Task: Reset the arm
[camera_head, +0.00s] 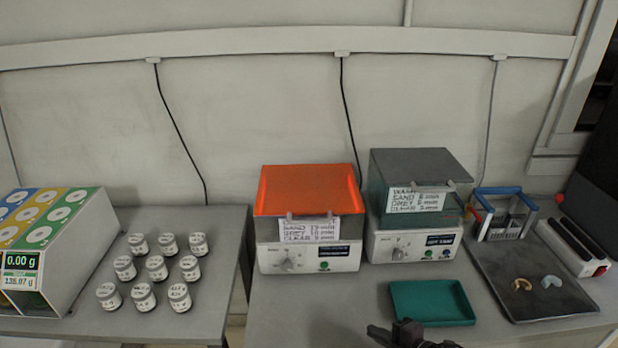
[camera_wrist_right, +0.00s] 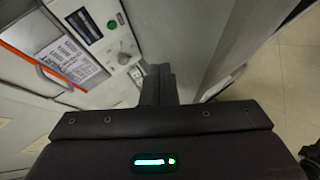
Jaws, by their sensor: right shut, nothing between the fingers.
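My right gripper (camera_head: 408,333) shows at the bottom edge of the head view, in front of the table and just below the green tray (camera_head: 432,302). It is dark, shut and empty. In the right wrist view its fingers (camera_wrist_right: 159,84) are together, with nothing held between them. The orange-lidded machine (camera_wrist_right: 100,45) shows in the upper left of that view, apart from the fingers. Most of my right arm is out of the head view. My left arm and gripper are not in view.
The orange-lidded machine (camera_head: 306,258) and a grey-lidded machine (camera_head: 412,246) stand at the back. A dark tray (camera_head: 545,302) with two small curved pieces lies at right. Several white-lidded jars (camera_head: 156,268) stand on the left table (camera_head: 60,326). A gap separates the tables.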

